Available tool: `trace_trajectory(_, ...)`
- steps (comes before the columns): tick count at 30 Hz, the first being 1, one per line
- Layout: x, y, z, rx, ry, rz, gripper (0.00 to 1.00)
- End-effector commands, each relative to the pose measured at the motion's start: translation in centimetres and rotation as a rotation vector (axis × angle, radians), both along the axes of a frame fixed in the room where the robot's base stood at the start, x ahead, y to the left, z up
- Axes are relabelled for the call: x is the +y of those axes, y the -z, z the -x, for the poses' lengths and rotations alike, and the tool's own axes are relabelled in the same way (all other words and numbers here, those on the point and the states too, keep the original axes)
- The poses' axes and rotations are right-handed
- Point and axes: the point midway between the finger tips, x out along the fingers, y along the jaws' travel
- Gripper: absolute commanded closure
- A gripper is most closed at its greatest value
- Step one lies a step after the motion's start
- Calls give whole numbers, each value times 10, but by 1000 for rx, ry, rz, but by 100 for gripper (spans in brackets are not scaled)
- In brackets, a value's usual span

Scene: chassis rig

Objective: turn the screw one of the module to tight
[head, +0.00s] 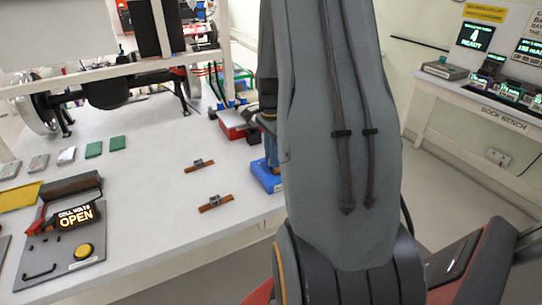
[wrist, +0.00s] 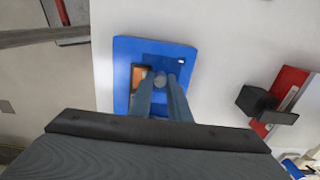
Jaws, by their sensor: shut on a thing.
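The blue module (wrist: 122,60) lies on the white bench in the wrist view, with an orange patch and a small dark socket on its top. In the head view the module (head: 262,176) shows at the bench edge, partly hidden by my arm. My gripper (wrist: 161,86) points down over the module, and its two fingers are shut on a grey round screw head (wrist: 160,78). Which numbered screw this is, and how far it is turned, I cannot tell. In the head view my gripper (head: 271,150) is mostly hidden behind my arm.
A red and black device (wrist: 283,98) stands right of the module in the wrist view. Two brown brackets (head: 215,202) lie on the bench, left of the module in the head view.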

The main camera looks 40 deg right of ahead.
Motion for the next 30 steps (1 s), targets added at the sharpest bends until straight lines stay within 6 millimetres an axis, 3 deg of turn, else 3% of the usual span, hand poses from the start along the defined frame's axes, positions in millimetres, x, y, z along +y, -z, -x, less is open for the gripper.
trace_trajectory(13,-1,-1,-1,-3,9,2,100)
trace_trajectory(14,-1,-1,-1,-3,9,2,79)
trace_trajectory(16,-1,-1,-1,-3,9,2,67)
trace_trajectory(25,0,-1,0,-1,9,0,65)
trace_trajectory(30,-1,-12,-1,-3,9,2,65)
